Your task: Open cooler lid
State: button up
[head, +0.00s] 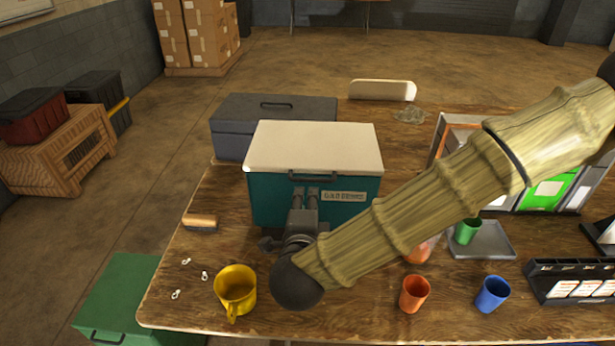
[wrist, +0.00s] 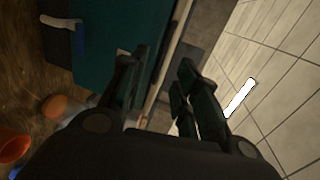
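The cooler (head: 270,198) is a teal box with a cream lid (head: 313,143), and it stands on the wooden table. The lid is closed and has a dark handle (head: 318,177) on its front edge. My gripper (head: 306,191) is at the cooler's front, just below the handle, with its fingers pointing at it. In the wrist view my gripper (wrist: 163,64) has its two fingers apart, with the teal cooler wall (wrist: 104,30) to the left and the lid's edge (wrist: 176,40) between the fingers. I cannot tell whether the fingers touch the handle.
A grey box (head: 235,115) stands behind the cooler. A yellow mug (head: 236,285), a wooden-backed brush (head: 200,222), an orange cup (head: 414,293) and a blue cup (head: 492,294) are on the table (head: 350,318). Trays and a rack are at the right.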

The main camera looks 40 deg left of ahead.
aim_at(307, 181)
jog(key=p+x, duration=0.1)
jog(key=x, duration=0.2)
jog(key=p+x, duration=0.1)
jog(key=x, duration=0.3)
jog(key=p+x, duration=0.2)
jog(key=x, duration=0.1)
jog(key=shift+w+a+r, duration=0.2)
jog(key=shift+w+a, duration=0.05)
jog(key=shift+w, duration=0.05)
grip_shut()
